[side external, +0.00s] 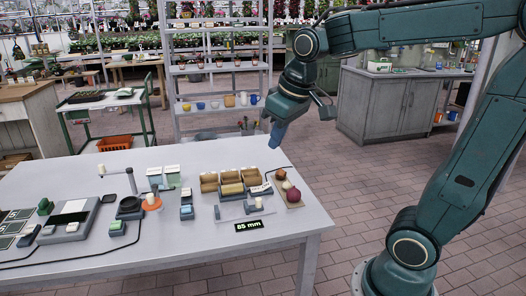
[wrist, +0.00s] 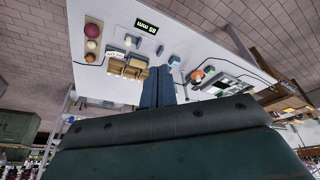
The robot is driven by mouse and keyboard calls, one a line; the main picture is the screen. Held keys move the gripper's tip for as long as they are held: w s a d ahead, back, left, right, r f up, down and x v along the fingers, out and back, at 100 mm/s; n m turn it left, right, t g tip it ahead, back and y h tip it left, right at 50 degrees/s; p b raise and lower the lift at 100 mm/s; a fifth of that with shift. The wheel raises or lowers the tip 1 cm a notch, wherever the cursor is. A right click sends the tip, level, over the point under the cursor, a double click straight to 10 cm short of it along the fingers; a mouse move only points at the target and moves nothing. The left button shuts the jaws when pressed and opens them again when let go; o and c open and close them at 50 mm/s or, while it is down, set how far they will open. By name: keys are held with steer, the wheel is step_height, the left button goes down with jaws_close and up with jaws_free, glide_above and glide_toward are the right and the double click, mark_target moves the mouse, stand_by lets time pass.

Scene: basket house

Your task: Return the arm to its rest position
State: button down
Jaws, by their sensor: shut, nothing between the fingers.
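My gripper (side external: 277,134) is above the back right part of the white table (side external: 130,272) in the side external view. It points down and its fingers are close together, with nothing seen between them. In the wrist view the shut blue fingers (wrist: 158,86) show over the table, next to the tan bins. My dark green arm reaches in from the right and bends down at the wrist. My gripper is apart from everything on the table.
Tan bins (side external: 231,189), a board with round red and pale things (side external: 293,207), and a black "85 mm" display (side external: 250,226) stand below my gripper. An orange disc (side external: 152,203) and small devices lie left. A shelf rack (side external: 216,75) stands behind. The table's front is clear.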

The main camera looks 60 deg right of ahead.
steer(key=s+a+f, duration=0.1)
steer(key=s+a, duration=0.1)
steer(key=s, duration=0.4)
steer(key=s+a+f+t, duration=0.1)
steer(key=s+a, duration=0.1)
steer(key=s, duration=0.4)
steer(key=shift+s+a+f+n+t+y, duration=0.2)
steer(key=shift+a+n+t+y, duration=0.1)
steer(key=shift+n, duration=0.1)
stand_by(0.4)
